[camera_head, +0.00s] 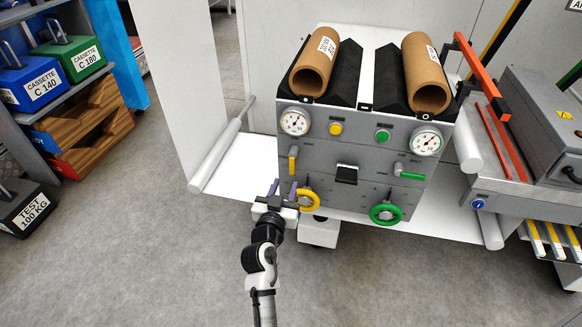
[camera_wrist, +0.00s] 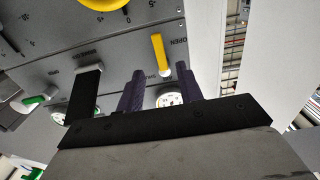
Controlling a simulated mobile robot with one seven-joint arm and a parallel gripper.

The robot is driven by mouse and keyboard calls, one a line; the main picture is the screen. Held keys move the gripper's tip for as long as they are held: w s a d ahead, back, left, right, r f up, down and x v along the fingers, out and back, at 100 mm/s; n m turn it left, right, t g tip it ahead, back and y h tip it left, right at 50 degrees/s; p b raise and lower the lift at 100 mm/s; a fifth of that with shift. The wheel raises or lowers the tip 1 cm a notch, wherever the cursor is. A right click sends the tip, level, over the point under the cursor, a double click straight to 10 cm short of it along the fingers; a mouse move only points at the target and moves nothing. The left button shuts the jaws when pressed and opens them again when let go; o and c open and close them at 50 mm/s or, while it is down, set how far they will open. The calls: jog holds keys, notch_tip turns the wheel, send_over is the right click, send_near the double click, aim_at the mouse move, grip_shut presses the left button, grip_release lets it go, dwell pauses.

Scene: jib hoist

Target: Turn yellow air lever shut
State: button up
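The yellow air lever (camera_head: 293,160) is on the left of the grey panel front and points roughly up and down. In the wrist view the yellow lever (camera_wrist: 159,53) stands beside the word OPEN, in line with the gap between my fingers. My gripper (camera_head: 283,188) is below the lever in the head view, its two purple fingers apart. In the wrist view my gripper (camera_wrist: 161,72) is open and empty, and the lever's end shows just past the fingertips. I cannot tell the exact depth between them.
A yellow handwheel (camera_head: 308,201) is close to the right of my gripper. A green lever (camera_head: 411,176) and green handwheel (camera_head: 386,214) are farther right. A black latch (camera_head: 346,174) sits mid-panel. The floor in front is clear.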

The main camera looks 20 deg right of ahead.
aim_at(292, 168)
jog(key=p+x, duration=0.1)
jog(key=x, duration=0.6)
jog(key=shift+w+d, duration=0.1)
jog(key=shift+w, duration=0.05)
jog(key=shift+c, duration=0.5)
grip_shut()
